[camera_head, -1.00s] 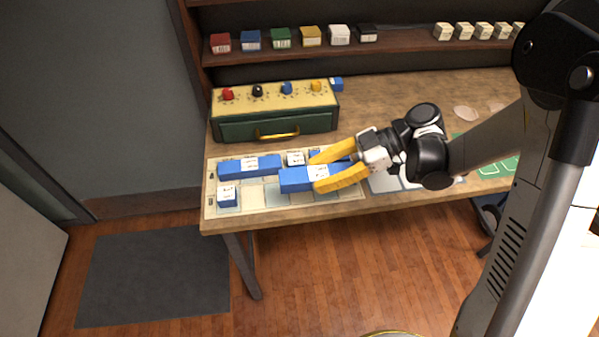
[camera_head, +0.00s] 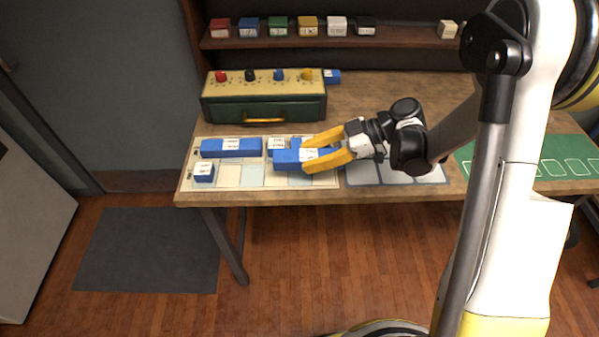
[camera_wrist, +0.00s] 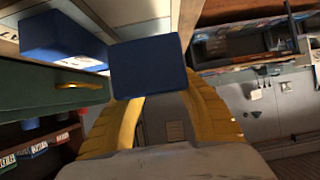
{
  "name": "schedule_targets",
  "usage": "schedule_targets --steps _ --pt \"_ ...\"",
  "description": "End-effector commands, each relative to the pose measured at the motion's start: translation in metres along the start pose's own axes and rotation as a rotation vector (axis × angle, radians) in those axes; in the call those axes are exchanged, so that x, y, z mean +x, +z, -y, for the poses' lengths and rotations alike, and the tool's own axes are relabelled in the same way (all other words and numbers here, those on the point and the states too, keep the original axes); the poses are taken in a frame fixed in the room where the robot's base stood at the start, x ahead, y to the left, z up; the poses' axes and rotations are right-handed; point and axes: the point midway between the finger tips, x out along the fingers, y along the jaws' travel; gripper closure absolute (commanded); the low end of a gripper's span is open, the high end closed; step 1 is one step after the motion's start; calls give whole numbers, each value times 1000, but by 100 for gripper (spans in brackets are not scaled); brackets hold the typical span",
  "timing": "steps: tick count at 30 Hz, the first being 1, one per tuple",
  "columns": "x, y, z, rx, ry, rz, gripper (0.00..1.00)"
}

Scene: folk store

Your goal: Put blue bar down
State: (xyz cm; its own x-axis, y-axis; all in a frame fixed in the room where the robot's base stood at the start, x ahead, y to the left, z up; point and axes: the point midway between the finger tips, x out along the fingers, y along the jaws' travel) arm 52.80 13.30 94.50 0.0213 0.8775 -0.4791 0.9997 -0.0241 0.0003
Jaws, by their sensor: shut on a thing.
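My gripper (camera_head: 322,151) has yellow fingers and is shut on a blue bar (camera_head: 287,159) with a white label. The bar is at the near part of the pale grid board (camera_head: 228,184) on the table; whether it touches the board I cannot tell. In the wrist view the end of the held bar (camera_wrist: 150,68) fills the middle between the yellow fingers. A second blue bar (camera_head: 230,148) lies on the board to the left. A small blue block (camera_head: 204,172) sits on the board's near left. Another blue piece behind the gripper is partly hidden.
A white labelled block (camera_head: 277,143) stands just behind the held bar. A green box with coloured knobs (camera_head: 264,97) stands at the back. Grey cards (camera_head: 362,173) and a green mat (camera_head: 560,163) lie to the right. A shelf of coloured boxes (camera_head: 307,27) is behind.

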Motion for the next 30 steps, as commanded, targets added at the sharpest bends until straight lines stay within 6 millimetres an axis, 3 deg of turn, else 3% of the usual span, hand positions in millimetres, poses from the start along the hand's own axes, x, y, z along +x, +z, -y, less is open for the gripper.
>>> schedule_targets --steps 3,8,15,27,28,30 --pt "20 3 -8 0 -2 -1 95" --pt "29 5 -12 0 1 -1 95" --pt "45 36 -12 1 1 -1 95" --pt "48 41 -11 0 1 -1 95" --pt "48 41 -11 0 1 -1 57" --pt "47 40 -11 0 1 0 40"
